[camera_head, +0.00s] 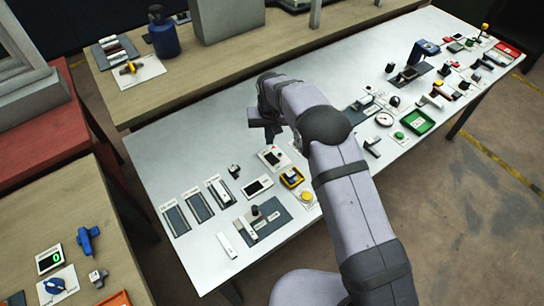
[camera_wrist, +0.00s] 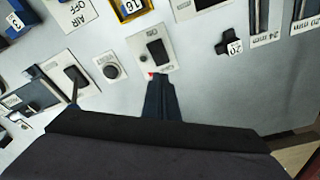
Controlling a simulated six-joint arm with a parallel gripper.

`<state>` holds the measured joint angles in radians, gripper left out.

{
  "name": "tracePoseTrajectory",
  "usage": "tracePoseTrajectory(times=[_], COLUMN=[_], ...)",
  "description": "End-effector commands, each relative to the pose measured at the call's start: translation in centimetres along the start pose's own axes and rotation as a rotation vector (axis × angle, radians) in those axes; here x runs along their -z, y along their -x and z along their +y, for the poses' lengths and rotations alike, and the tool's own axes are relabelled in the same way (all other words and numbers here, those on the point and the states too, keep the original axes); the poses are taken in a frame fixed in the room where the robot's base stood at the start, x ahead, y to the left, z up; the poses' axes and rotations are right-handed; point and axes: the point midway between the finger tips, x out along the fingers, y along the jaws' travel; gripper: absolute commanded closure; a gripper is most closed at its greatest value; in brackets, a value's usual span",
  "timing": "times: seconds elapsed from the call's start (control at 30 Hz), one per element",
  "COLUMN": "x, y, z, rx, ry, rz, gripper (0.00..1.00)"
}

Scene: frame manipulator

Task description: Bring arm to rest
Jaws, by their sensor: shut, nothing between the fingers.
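My arm reaches out over the white worktable (camera_head: 180,135), bent at the elbow. My gripper (camera_head: 270,137) is at the far end of the arm, above the table. In the wrist view my gripper (camera_wrist: 158,80) is shut, its dark fingers together with nothing between them. The fingertips appear beside a white panel with a black rocker switch (camera_wrist: 155,50). A small red spot shows at the tips. I cannot tell the height of the fingertips above the table.
Grey slotted plates (camera_head: 200,205) lie at the table's left. A yellow-framed block (camera_head: 291,177) and a grey plate with a black knob (camera_head: 263,220) lie near the front. A green tray (camera_head: 416,122) and several small parts lie to the right. The table's back left is bare.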

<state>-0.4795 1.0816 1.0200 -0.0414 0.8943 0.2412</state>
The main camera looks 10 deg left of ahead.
Motion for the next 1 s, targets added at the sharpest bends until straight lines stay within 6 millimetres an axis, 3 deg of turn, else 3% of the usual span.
tracePoseTrajectory(times=[0.33, 0.57, 0.77, 1.0], x=[-0.1, -2.2, -7.3, -16.6], y=[0.5, 4.1, 8.8, 13.3], z=[0.6, 4.7, 10.2, 15.3], rx=[-0.001, -0.009, -0.018, -0.024], ry=[-0.006, -0.040, -0.093, -0.159], rz=[-0.002, -0.018, -0.047, -0.086], gripper=[1.00, 1.00, 1.00, 1.00])
